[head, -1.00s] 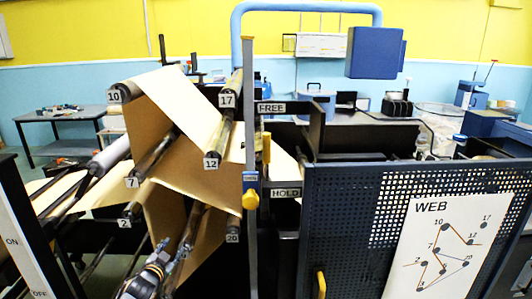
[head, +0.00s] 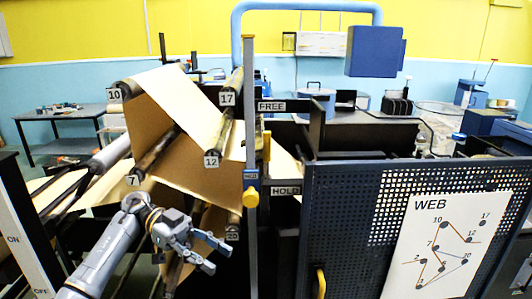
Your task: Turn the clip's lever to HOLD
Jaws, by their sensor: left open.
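A grey upright post (head: 250,90) stands at the middle. A blue block (head: 250,178) with a yellow knob (head: 250,198) sits on it, at about the height of the HOLD label (head: 286,191). A yellow bar (head: 267,148) stands upright just right of the post, between the FREE label (head: 271,107) and HOLD. I cannot tell for certain which yellow part is the clip's lever. My left gripper (head: 217,256) is open and empty, lower left of the knob and apart from it, in front of the lower rollers. My right gripper is not in view.
Kraft paper (head: 175,100) runs over numbered rollers at left, behind my left arm. A dark perforated guard panel (head: 345,215) with a WEB diagram (head: 445,245) fills the right. A yellow handle (head: 320,282) is on its left edge. An ON/OFF post (head: 20,235) stands far left.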

